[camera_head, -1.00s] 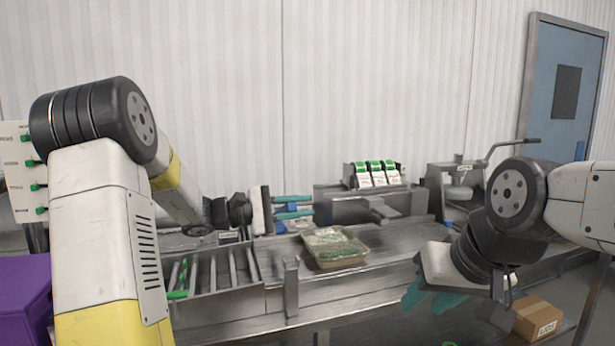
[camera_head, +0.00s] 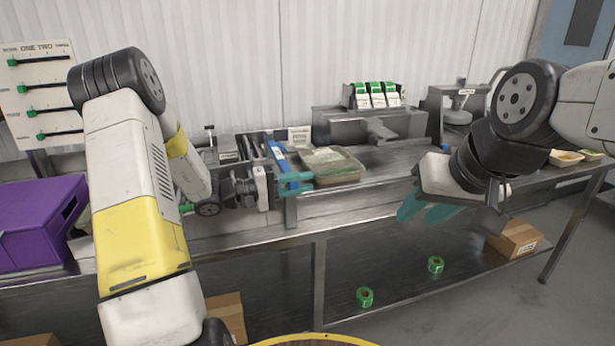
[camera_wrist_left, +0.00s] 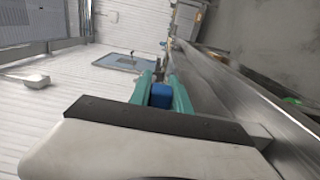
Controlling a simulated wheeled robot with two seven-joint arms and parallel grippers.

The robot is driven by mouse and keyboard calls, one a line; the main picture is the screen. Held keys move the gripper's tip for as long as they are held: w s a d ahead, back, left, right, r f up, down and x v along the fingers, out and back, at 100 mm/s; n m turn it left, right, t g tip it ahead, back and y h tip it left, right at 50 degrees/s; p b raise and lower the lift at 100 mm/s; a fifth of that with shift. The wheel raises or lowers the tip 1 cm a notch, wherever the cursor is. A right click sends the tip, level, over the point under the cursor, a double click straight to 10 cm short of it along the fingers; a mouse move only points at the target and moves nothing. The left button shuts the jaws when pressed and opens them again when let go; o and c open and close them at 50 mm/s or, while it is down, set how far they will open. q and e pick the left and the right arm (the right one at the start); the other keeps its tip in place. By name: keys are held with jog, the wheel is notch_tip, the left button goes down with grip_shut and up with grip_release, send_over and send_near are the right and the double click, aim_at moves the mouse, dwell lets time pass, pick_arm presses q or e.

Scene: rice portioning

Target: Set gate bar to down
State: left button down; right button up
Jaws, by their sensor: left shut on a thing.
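A blue bar, seemingly the gate bar (camera_head: 277,153), stands tilted at the left end of the food tray (camera_head: 335,177) on the steel bench. My left gripper (camera_head: 296,183) has its teal fingers at the bar's lower end. In the left wrist view the fingers (camera_wrist_left: 162,92) are shut on a blue piece. The bar's far end and its pivot are not clear. My right gripper (camera_head: 425,212) hangs empty in front of the bench, its teal fingers apart.
A purple crate (camera_head: 35,225) and a slider panel (camera_head: 40,95) are at the left. A machine with green-and-white packs (camera_head: 377,95) stands behind the tray. Green rolls (camera_head: 365,297) and a cardboard box (camera_head: 515,240) lie on the lower shelf.

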pick_arm(q)
jog(key=shift+a+f, duration=0.15)
jog(key=shift+f, duration=0.25)
jog(key=c, duration=1.2)
grip_release()
jog(key=shift+w+f, duration=0.1)
jog(key=v, duration=0.7)
jog(key=shift+a+r, duration=0.25)
jog(key=shift+a, duration=0.1)
